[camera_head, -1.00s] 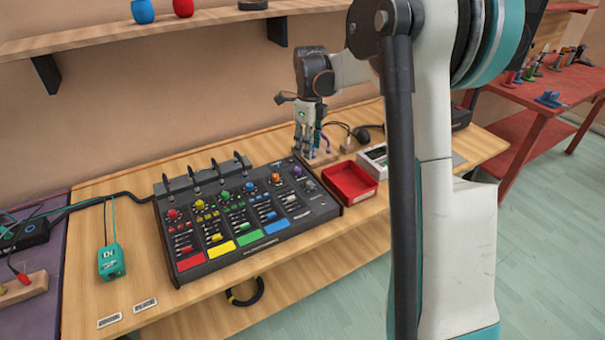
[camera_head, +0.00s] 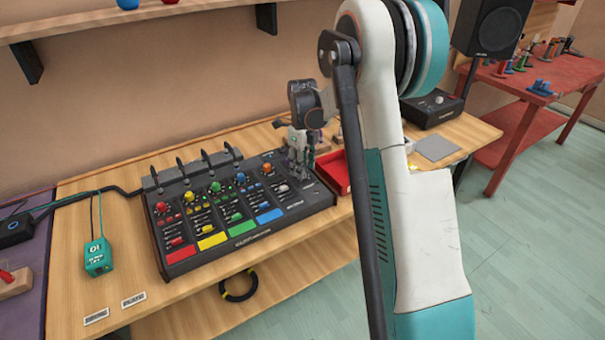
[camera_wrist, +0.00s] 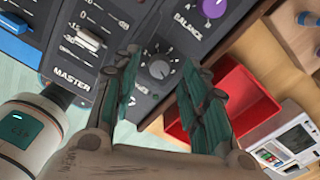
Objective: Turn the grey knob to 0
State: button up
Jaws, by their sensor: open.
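The grey knob (camera_wrist: 159,69) is on the mixer's dark panel, between my fingertips in the wrist view. A ring of small marks surrounds it; I cannot read where it points. My gripper (camera_wrist: 160,85) is open, with one finger on each side of the knob; whether either finger touches it I cannot tell. In the head view my gripper (camera_head: 301,172) is over the right end of the mixer (camera_head: 240,213) and hides the knob. The purple balance knob (camera_wrist: 213,8) lies above the grey knob in the wrist view.
The white master fader (camera_wrist: 88,38) is left of my gripper. A red tray (camera_wrist: 240,95) stands close beside the mixer, with a white device (camera_wrist: 290,145) beyond it. Several coloured knobs and faders cover the rest of the mixer.

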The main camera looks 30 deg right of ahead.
jog(key=shift+f, duration=0.95)
grip_shut()
